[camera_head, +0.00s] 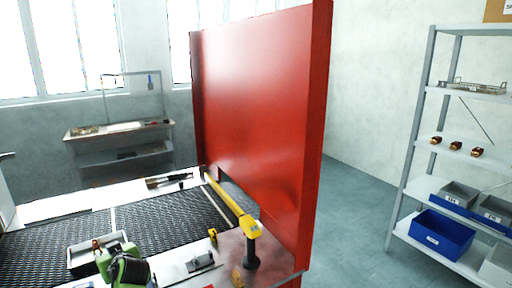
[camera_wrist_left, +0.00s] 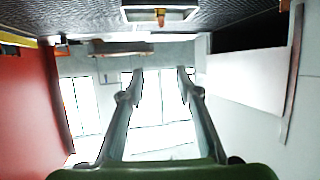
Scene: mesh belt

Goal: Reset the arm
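My left gripper (camera_head: 124,264), green and dark, is at the bottom left of the head view, in front of a grey tray (camera_head: 76,263) on the black mesh belt (camera_head: 160,222). In the left wrist view its two fingers (camera_wrist_left: 158,72) are spread apart with nothing between them. The tray (camera_wrist_left: 128,14) shows at the top edge of that view with a small orange-brown object (camera_wrist_left: 160,17) in it, apart from the fingers. My right gripper is not in view.
A tall red panel (camera_head: 260,120) stands across the belt, with a yellow bar (camera_head: 224,196) and a yellow-topped black post (camera_head: 251,244) beside it. A shelf rack (camera_head: 421,130) with blue bins (camera_head: 440,233) stands at right. A side table (camera_head: 120,130) stands behind.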

